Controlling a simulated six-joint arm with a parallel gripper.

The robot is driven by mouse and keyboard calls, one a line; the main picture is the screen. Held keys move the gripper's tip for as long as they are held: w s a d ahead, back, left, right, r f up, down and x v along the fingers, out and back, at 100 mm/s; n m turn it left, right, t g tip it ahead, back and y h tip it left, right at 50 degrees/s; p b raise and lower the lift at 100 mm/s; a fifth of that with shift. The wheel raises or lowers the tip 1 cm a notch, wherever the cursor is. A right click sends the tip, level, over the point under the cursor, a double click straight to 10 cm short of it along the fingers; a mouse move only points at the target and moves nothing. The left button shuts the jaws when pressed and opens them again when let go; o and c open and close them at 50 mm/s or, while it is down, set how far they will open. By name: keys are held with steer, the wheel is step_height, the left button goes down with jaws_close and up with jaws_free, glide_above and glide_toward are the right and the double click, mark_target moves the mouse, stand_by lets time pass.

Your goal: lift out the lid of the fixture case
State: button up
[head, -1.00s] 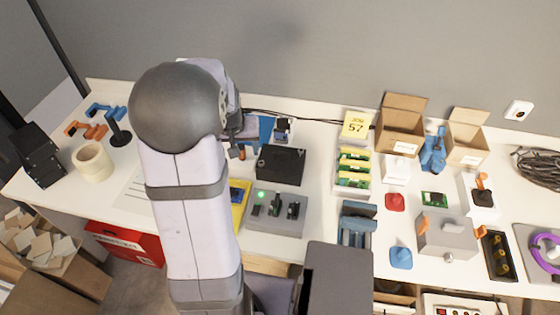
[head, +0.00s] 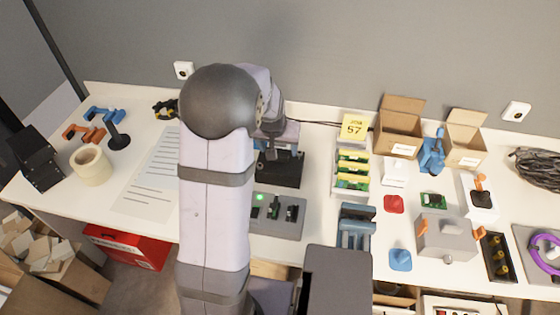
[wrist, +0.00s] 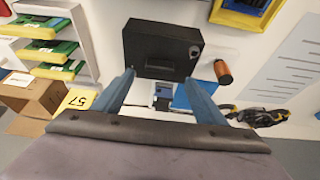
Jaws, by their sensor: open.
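The fixture case is a black box; in the head view it (head: 283,172) stands on the bench behind the grey unit with the green light, partly hidden by my arm. In the wrist view the case (wrist: 150,35) is at top centre, with a dark, flat top and a small round grey part near its right corner. I cannot make out a seam between lid and body. My gripper (wrist: 160,76) is open, its two blue fingers apart and nothing between them. The fingertips point at the near edge of the case; I cannot tell whether they touch it.
An orange-handled tool (wrist: 222,72) lies close beside the case. A blue sheet and a small device (wrist: 164,92) lie near it.

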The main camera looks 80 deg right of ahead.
mark_target(280, 155)
steer(key=shift+f, duration=0.15)
steer(key=shift+p+x, duration=0.85)
steer(key=shift+x, duration=1.6)
steer(key=shift+c, duration=0.3)
steer(key=c, duration=1.2)
steer(key=shift+o, duration=0.2)
step_height(280, 155, up, 10)
steer(key=b, duration=0.1)
steer(key=shift+b, duration=0.4)
